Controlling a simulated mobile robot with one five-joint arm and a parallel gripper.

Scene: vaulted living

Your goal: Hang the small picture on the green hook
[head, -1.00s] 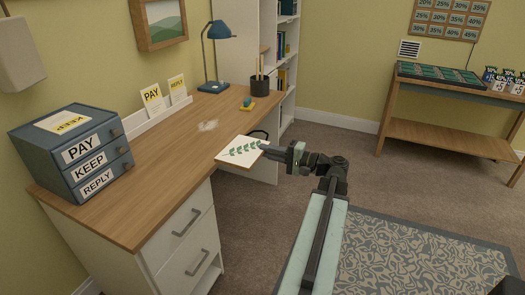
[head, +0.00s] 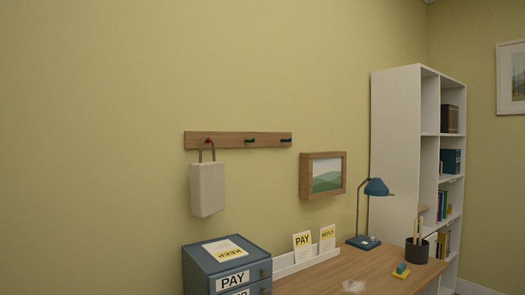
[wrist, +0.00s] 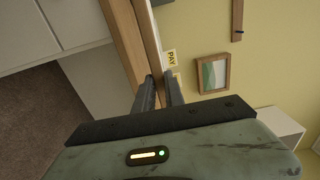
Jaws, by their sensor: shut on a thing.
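The wooden hook rail (head: 230,140) is on the wall in the head view. Its green hook (head: 250,141) is in the middle and bare. My gripper (wrist: 160,85) shows only in the wrist view, shut on the small picture (wrist: 149,35). The picture appears edge-on there, as a thin strip running up from between the fingers. Its leaf-printed face is hidden now. In the wrist view an end of the rail (wrist: 237,15) shows at the upper right, apart from the gripper.
A pale bag (head: 207,190) hangs on the left, red hook; the right, dark hook (head: 286,140) is bare. A framed landscape (head: 323,175) is on the wall to the rail's right. Below are the blue drawer box (head: 205,262), desk (head: 330,272) and lamp (head: 376,187).

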